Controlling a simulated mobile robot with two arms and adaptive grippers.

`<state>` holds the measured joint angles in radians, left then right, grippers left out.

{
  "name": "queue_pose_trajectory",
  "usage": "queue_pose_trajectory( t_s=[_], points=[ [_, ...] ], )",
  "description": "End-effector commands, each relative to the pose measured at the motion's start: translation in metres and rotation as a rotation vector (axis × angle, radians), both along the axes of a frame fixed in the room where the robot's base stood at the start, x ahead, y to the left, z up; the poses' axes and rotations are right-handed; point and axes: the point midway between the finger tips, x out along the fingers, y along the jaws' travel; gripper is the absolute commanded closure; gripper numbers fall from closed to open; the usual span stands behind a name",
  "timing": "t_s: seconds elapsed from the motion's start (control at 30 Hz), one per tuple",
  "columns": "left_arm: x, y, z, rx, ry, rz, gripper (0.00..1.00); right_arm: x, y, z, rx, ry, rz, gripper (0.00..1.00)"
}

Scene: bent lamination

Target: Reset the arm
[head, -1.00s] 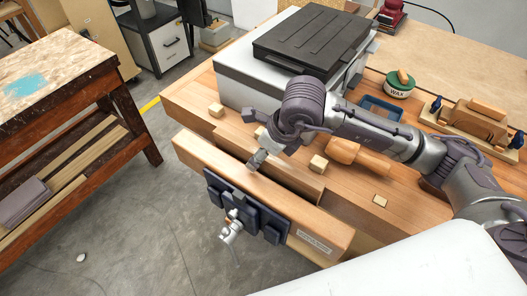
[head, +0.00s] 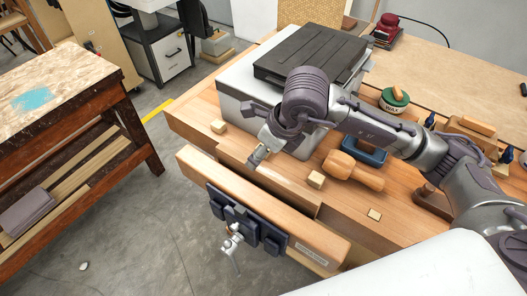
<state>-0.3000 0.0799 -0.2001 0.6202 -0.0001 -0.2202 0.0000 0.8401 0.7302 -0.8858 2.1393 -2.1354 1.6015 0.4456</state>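My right arm comes in from the right and reaches over the wooden workbench (head: 410,215). My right gripper (head: 257,158) is at its end, pointing down and to the left, just behind the bench's front vise jaw (head: 265,205). Its fingertips are small and partly turned away, so I cannot tell whether they are open or shut. I see nothing clearly held. My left gripper is not in view.
Behind the arm stands a light box (head: 236,93) with a black lid (head: 312,50). Small wooden blocks (head: 315,179), a mallet (head: 350,171), a blue tray (head: 372,155), a wax tin (head: 394,101) and a wooden plane (head: 470,130) lie around it.

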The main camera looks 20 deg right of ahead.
Motion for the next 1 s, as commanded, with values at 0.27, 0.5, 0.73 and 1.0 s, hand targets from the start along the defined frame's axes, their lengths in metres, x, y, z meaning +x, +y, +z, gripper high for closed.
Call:
queue_pose_trajectory(
  t_s=[0.27, 0.5, 0.73, 1.0],
  points=[
    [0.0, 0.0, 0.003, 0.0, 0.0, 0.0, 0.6, 0.0, 0.0, 0.006, 0.0, 0.0, 0.001, 0.25],
    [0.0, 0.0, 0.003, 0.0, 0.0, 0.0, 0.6, 0.0, 0.0, 0.005, 0.0, 0.0, 0.001, 0.25],
    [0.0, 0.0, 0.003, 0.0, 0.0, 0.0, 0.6, 0.0, 0.0, 0.005, 0.0, 0.0, 0.001, 0.25],
    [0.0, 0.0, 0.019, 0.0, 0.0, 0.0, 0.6, 0.0, 0.0, 0.021, 0.0, 0.0, 0.001, 0.25]
  ],
)
